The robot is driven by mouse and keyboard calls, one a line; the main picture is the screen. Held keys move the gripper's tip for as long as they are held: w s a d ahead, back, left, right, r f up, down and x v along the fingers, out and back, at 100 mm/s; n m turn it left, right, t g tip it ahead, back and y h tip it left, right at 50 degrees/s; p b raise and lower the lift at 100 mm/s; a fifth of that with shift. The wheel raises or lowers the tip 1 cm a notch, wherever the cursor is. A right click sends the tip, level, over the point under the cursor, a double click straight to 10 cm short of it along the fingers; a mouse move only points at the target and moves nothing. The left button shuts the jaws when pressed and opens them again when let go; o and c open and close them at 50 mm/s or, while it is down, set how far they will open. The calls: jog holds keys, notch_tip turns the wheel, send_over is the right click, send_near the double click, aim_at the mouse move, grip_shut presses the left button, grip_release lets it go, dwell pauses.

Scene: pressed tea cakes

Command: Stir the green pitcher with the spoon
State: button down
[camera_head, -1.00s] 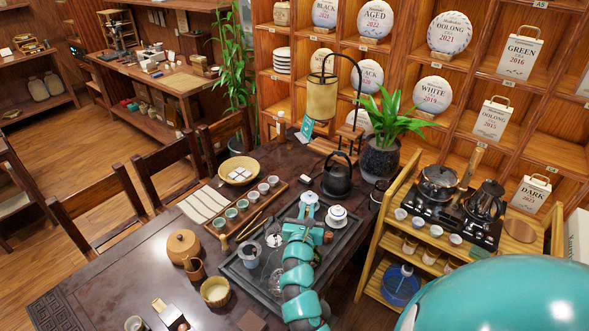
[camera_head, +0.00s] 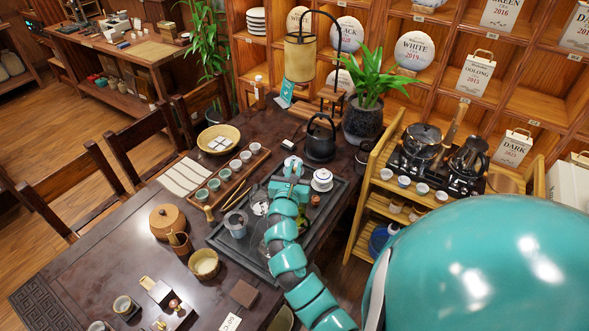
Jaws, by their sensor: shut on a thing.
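My teal arm reaches over the dark tea tray (camera_head: 330,222) on the table, and my gripper (camera_head: 289,180) is low above its back part. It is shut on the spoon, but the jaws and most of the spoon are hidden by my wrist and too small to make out. A white lidded cup (camera_head: 322,180) stands on the tray to the right of my gripper.
A black kettle (camera_head: 320,140) stands behind the tray, near a lantern (camera_head: 299,58) and a potted plant (camera_head: 362,122). A wooden rack of small cups (camera_head: 214,184) is to the left. A bamboo cart (camera_head: 385,165) with pots is at right.

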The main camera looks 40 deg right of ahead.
jog(key=shift+f+b, duration=3.45)
jog(key=shift+f, duration=1.15)
jog(key=shift+a+f, duration=0.1)
